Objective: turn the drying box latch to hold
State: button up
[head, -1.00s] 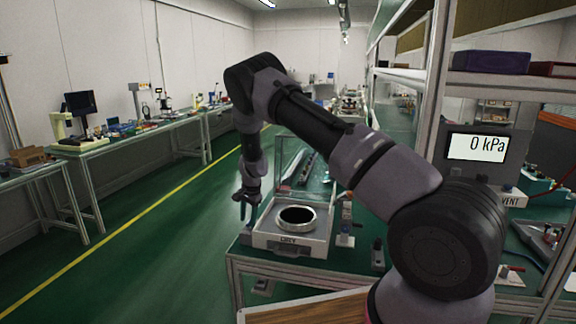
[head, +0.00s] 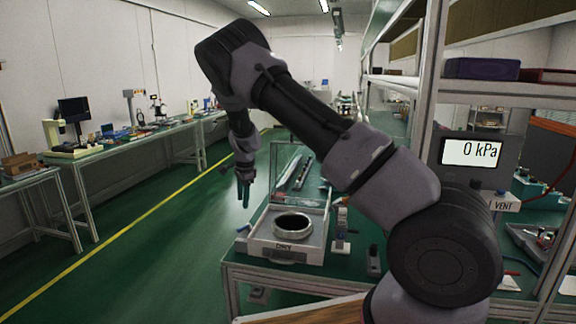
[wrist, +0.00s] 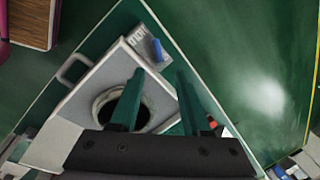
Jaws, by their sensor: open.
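A white box (head: 261,247) with a dark round opening in a pale ring (head: 292,226) sits on the bench; its front label is too small to read surely. I take it for the drying box. It also shows in the wrist view (wrist: 88,75). A blue lever (wrist: 157,50) on a grey lettered block at its edge looks like the latch; the lettering is unclear. A small blue part (head: 243,231) shows at the box's left side. My gripper (head: 243,203) is open and empty above the box's left side. In the wrist view its fingertips (wrist: 156,72) flank the space just short of the lever.
A clear upright panel (head: 290,165) stands behind the box. A display (head: 472,151) reads 0 kPa, with a VENT-labelled unit (head: 503,205) below it. Small upright items (head: 342,230) stand right of the box. The green floor left of the bench is clear.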

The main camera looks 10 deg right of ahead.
jog(key=s+d+r+m+y, duration=0.1)
jog(key=s+d+r, duration=0.2)
jog(key=d+r, duration=0.4)
jog(key=s+d+r+m, duration=0.1)
jog(key=s+d+r, duration=0.3)
jog(key=d+r, duration=0.3)
jog(key=shift+s+d+t+y, duration=0.25)
jog(key=shift+d+t+y, duration=0.15)
jog(key=n+g+h, duration=0.1)
jog(key=n, duration=0.4)
send_near(243, 228)
jog(key=x, duration=0.7)
jog(key=shift+w+a+f, duration=0.15)
jog(key=shift+w+f, duration=0.1)
jog(key=shift+f, duration=0.1)
grip_shut()
